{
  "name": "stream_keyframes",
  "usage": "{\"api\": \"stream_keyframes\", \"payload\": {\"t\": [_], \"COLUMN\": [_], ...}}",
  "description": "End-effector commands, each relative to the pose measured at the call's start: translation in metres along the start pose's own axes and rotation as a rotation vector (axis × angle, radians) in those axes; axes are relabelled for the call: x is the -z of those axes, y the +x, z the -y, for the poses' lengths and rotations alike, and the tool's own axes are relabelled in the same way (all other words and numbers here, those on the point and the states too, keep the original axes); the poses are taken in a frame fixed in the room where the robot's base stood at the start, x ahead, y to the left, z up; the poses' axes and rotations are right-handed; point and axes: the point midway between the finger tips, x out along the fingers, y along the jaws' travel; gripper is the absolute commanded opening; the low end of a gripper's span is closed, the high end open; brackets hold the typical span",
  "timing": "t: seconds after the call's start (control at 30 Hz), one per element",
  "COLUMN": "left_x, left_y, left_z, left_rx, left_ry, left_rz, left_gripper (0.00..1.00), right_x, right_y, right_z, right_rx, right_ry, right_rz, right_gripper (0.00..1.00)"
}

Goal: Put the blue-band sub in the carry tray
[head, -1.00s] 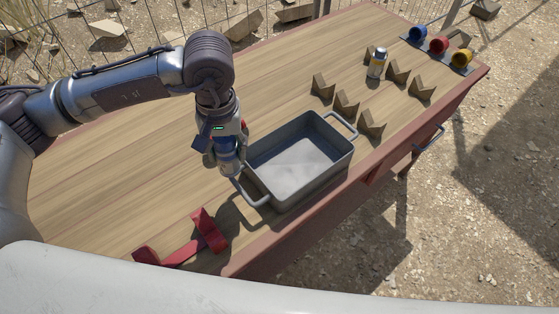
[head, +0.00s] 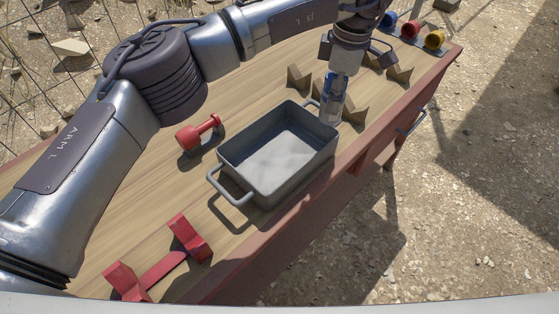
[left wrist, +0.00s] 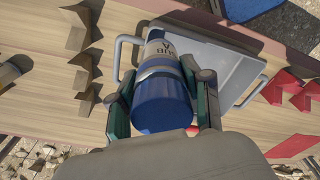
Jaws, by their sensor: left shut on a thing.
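The blue-band sub (head: 333,98) is a pale cylinder with blue on it, held upright or nearly so by my left gripper (head: 340,72). In the head view it shows at the far right corner of the grey carry tray (head: 222,165); its exact height over the tray and table is hard to tell. In the left wrist view the sub's blue end (left wrist: 160,105) and lettered white part sit between the two fingers (left wrist: 165,92), with the tray (left wrist: 232,85) beyond. The visible tray floor is empty. My right gripper is not in view.
Several wooden V-blocks (head: 299,77) stand near the tray's far end. A red dumbbell-like object (head: 198,132) lies left of the tray, and a red cradle (head: 165,268) stands in front. Blue, red and yellow cups (head: 410,28) are at the far end.

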Motion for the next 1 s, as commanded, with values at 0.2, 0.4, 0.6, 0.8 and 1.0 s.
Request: {"api": "stream_keyframes", "payload": {"t": [0.2, 0.4, 0.6, 0.8, 1.0], "left_x": [0.009, 0.044, 0.079, 0.094, 0.094], "left_y": [0.009, 0.034, 0.060, 0.074, 0.090], "left_z": [0.005, 0.023, 0.042, 0.050, 0.051], "left_rx": [0.001, 0.001, 0.002, -0.002, 0.002], "left_ry": [-0.031, -0.031, -0.030, -0.029, -0.029], "left_rz": [-0.003, -0.002, -0.002, -0.002, -0.003], "left_gripper": [0.00, 0.00, 0.00, 0.00, 0.00], "right_x": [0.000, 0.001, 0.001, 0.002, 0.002], "right_y": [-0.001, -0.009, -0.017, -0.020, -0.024], "right_z": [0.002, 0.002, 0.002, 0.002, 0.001], "right_rx": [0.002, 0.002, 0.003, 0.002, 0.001], "right_ry": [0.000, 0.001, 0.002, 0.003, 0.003], "right_rz": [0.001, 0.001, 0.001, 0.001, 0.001], "right_gripper": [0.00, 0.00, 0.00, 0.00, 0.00]}}
